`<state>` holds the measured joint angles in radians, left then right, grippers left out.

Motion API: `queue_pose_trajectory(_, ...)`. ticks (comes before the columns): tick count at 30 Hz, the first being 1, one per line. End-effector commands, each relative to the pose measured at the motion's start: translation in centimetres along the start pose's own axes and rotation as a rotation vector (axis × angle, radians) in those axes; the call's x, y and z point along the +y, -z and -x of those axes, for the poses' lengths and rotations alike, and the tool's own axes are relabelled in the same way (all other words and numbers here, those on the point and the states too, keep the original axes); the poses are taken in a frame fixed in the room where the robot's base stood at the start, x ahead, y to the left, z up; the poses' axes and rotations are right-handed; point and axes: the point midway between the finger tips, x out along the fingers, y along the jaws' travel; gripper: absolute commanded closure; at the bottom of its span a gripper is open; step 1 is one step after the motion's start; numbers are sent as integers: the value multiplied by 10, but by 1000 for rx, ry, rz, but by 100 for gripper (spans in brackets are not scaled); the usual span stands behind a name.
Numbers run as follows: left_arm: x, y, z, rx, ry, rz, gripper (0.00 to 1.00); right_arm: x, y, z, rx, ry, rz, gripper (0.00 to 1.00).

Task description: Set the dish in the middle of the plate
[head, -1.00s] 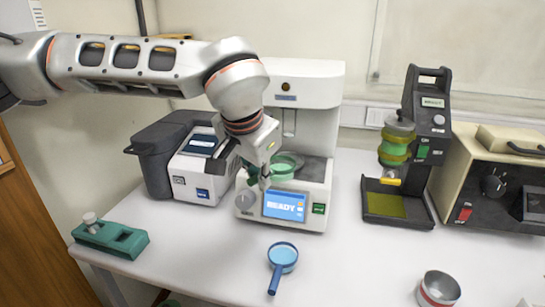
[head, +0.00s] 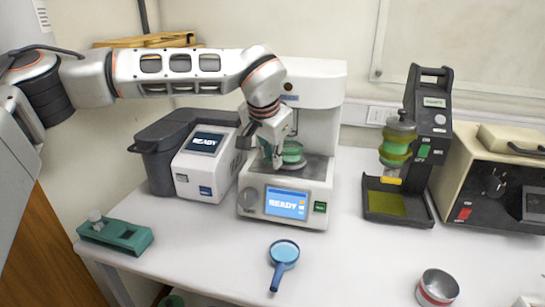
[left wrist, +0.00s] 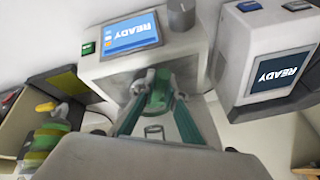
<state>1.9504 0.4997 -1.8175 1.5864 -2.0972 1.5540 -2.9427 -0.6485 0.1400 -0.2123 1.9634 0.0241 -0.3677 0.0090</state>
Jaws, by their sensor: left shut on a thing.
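A small green dish (head: 293,150) is in my left gripper (head: 277,158), at the white machine with the blue READY screen. In the head view the gripper reaches in from the left and its fingers are shut on the dish's left side. The grey plate (head: 297,168) lies just below the dish; whether they touch I cannot tell. In the left wrist view the dish (left wrist: 158,92) shows between the two green fingers (left wrist: 158,106), and most of the plate is hidden. My right gripper is not in view.
The machine's tall white column (head: 318,105) stands behind the dish. A grey and white device (head: 203,165) stands close on the left. A dark stand with a green flask (head: 397,145) is on the right.

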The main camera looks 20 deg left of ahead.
Motion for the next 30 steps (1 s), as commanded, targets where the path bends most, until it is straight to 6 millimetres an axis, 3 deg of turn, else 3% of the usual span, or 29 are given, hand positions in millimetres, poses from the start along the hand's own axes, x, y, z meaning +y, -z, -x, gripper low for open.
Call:
queue_pose_trajectory(8,1,-1,-2,1,0,-1,100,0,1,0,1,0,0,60)
queue_pose_trajectory(9,1,-1,-2,1,0,-1,81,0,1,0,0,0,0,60)
queue_pose_trajectory(10,1,-1,-2,1,0,-1,73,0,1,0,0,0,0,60)
queue_pose_trajectory(11,1,-1,-2,0,0,-1,72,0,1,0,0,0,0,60)
queue_pose_trajectory(23,0,0,2,1,0,0,72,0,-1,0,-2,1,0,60)
queue_pose_trajectory(30,0,2,42,5,1,-1,72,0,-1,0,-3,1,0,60)
